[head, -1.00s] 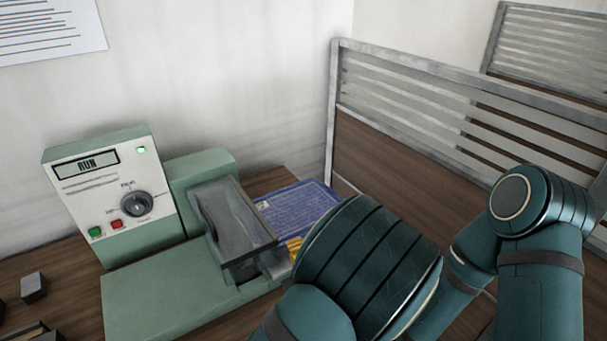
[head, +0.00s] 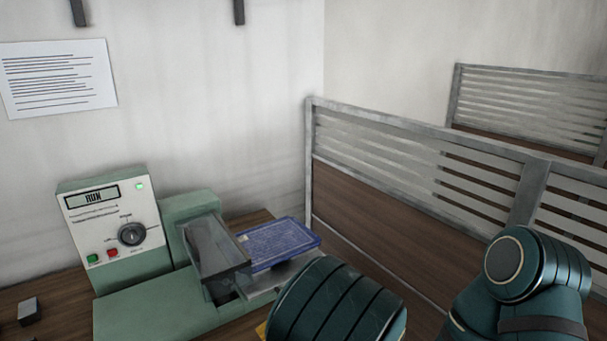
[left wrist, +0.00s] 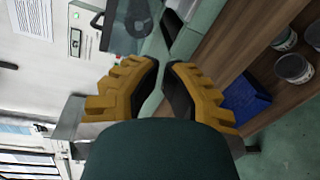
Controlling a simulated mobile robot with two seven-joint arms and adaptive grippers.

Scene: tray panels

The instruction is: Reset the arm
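The green machine (head: 160,310) stands on the table in the head view. Its white panel (head: 112,225) reads RUN, with a lit green lamp and a dial. A grey clear-sided cover (head: 213,250) sits on its right part. A dark teal arm of mine (head: 340,305) fills the lower right, with a sliver of yellow finger (head: 262,330) at the bottom edge; its fingertips are hidden. In the left wrist view, my left gripper (left wrist: 161,75) has its two yellow fingers a little apart, with nothing between them. Part of the machine shows beyond it.
A blue panel (head: 278,243) lies right of the cover. A metal-framed partition (head: 400,215) runs along the right. A small grey block (head: 28,311) lies at the table's left. The left wrist view shows cans (left wrist: 293,68) on a wooden shelf and a blue bin (left wrist: 243,100).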

